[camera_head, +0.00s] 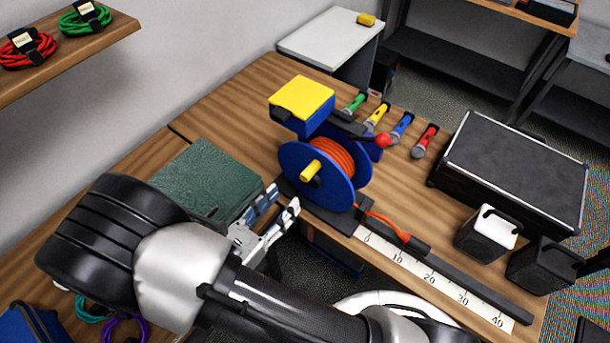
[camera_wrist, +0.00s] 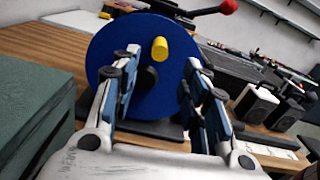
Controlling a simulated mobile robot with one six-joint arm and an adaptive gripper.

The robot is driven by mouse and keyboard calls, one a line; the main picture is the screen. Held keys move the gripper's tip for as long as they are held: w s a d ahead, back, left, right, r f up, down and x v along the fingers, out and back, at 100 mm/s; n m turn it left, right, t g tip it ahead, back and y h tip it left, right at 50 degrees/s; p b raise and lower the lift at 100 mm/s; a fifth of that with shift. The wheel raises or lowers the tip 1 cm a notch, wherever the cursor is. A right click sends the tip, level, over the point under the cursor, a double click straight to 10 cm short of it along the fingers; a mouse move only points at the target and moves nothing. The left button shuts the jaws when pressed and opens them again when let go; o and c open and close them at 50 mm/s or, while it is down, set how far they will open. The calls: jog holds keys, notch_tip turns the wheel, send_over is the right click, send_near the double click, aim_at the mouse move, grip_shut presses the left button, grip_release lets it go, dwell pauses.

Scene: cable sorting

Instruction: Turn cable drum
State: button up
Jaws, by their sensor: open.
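The blue cable drum (camera_head: 349,187) stands upright on the wooden table, with orange cable (camera_head: 333,156) wound on it and a yellow crank knob (camera_head: 311,171) on its near face. In the wrist view the drum's blue disc (camera_wrist: 112,48) faces me, with the yellow knob (camera_wrist: 159,49) above a dark hub (camera_wrist: 148,77). My gripper (camera_head: 281,200) is open and empty, in front of the drum and apart from the knob. In the wrist view my gripper (camera_wrist: 158,75) has its fingers on either side of the hub, with the knob between and beyond them.
A green box (camera_head: 207,178) stands left of the drum. A yellow-topped blue box (camera_head: 301,101) and a red-knobbed lever (camera_head: 383,140) are close behind it. A ruler strip (camera_head: 430,279) runs right. A black case (camera_head: 515,168) and small speakers (camera_head: 487,234) stand farther right.

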aim_at(305, 177)
jog(key=b+x, duration=0.1)
jog(key=x, duration=0.8)
jog(key=shift+w+d, duration=0.25)
jog(key=shift+w, duration=0.05)
grip_shut()
dwell(0.3)
